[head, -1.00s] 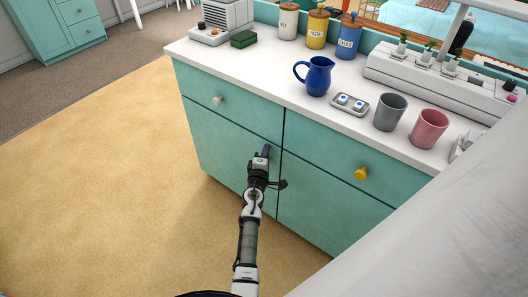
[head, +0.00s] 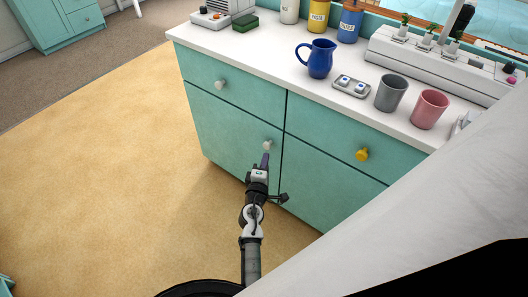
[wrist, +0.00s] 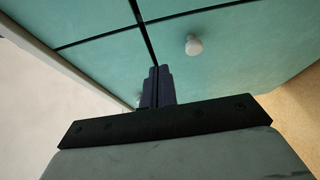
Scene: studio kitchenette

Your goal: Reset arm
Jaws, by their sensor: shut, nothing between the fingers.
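My gripper (head: 264,161) is in the head view, in front of the lower left door of the teal cabinet (head: 220,125). Its fingers are shut with nothing between them. The fingertips appear just below the door's white knob (head: 267,145); whether they touch the door I cannot tell. In the wrist view my closed dark fingers (wrist: 158,75) point at the teal cabinet front, and a white knob (wrist: 193,45) stands to their right. Another pale knob (wrist: 138,102) is partly hidden behind the fingers.
The white counter (head: 270,65) holds a blue pitcher (head: 317,58), a small tray (head: 352,86), a grey cup (head: 391,93) and a pink cup (head: 429,109). A yellow knob (head: 362,154) sits on the right drawer. A pale surface blocks the lower right. Yellow floor (head: 110,170) is open at left.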

